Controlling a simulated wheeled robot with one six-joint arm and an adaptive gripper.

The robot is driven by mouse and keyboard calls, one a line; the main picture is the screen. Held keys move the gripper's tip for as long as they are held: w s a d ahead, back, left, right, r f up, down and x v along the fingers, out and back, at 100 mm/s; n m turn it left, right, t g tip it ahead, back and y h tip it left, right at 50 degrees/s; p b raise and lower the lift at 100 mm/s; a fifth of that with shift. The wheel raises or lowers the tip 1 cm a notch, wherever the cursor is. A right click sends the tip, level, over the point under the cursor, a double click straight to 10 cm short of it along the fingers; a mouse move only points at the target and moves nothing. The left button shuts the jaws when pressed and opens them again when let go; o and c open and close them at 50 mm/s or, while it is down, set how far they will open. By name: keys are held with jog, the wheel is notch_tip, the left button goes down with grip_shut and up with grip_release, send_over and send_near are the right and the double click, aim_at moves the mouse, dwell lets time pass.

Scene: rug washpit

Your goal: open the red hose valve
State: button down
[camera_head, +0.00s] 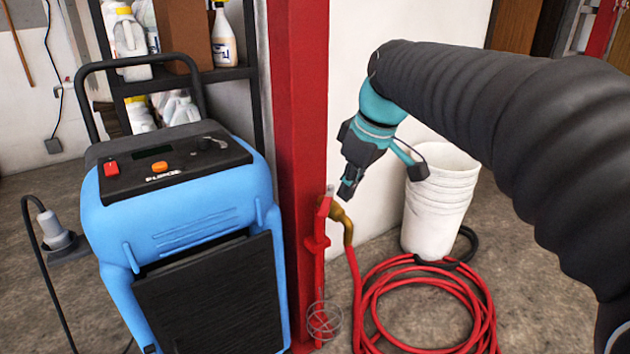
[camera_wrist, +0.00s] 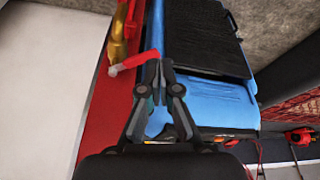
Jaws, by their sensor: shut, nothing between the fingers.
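The hose valve stands beside the red post, with a red lever (camera_head: 324,207) and a brass fitting (camera_head: 343,222). A red hose runs down from the brass. In the wrist view the red lever (camera_wrist: 138,60) reaches sideways from a pale pivot toward my fingertips, with the brass body (camera_wrist: 118,48) at its left. My gripper (camera_head: 345,192) is just above and right of the valve in the head view, pointing down. In the wrist view my gripper (camera_wrist: 160,68) is shut and empty, its tips close to the lever's free end. Whether they touch it, I cannot tell.
A blue machine (camera_head: 200,215) stands close at the left of the red post (camera_head: 300,130). A white bucket (camera_head: 440,200) and a coiled red hose (camera_head: 425,300) are on the floor at the right. A shelf with bottles (camera_head: 223,37) is behind.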

aim_at(327, 201)
jog(key=w+a+r+n+g+y+p, duration=0.1)
jog(key=w+a+r+n, duration=0.1)
jog(key=w+a+n, duration=0.45)
notch_tip(327, 201, down, 10)
jog(key=w+d+m, duration=0.1)
jog(key=w, duration=0.1)
jog(key=shift+g, duration=0.3)
jog(key=shift+s+r, duration=0.15)
dwell(0.3)
